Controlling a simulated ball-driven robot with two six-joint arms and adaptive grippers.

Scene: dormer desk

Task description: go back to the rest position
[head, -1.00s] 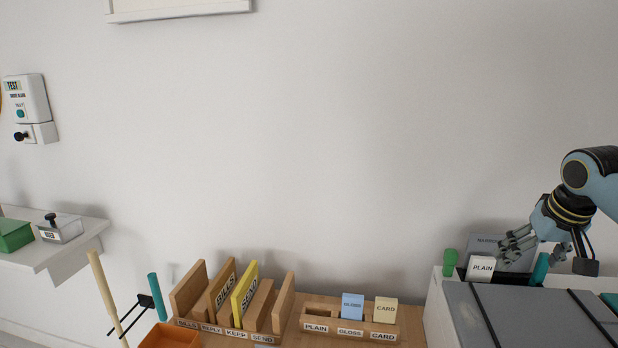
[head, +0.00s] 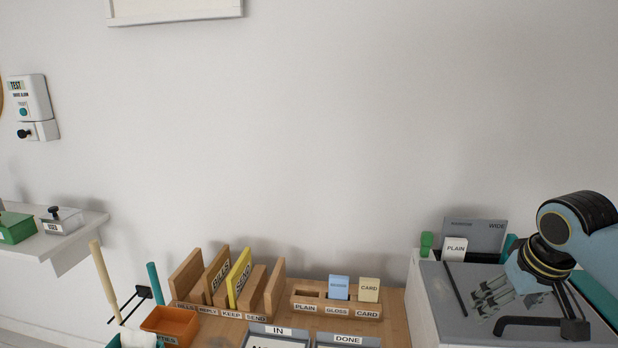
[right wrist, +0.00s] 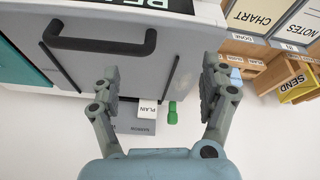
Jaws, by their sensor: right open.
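My right gripper (head: 490,297) is open and empty. In the head view it is above the grey top of a white box-like unit (head: 428,300), in front of the white PLAIN card (head: 455,249). In the right wrist view, my right gripper (right wrist: 160,82) has its fingers spread wide with nothing between them. The PLAIN card (right wrist: 147,110) shows beyond the fingers there. My left gripper is in neither current view.
A black handle (right wrist: 100,47) crosses the unit's grey top. A grey WIDE panel (head: 478,232) and a green peg (head: 427,243) stand behind it. A wooden card holder (head: 320,305), letter sorter (head: 230,312) and orange tray (head: 172,322) are to the left.

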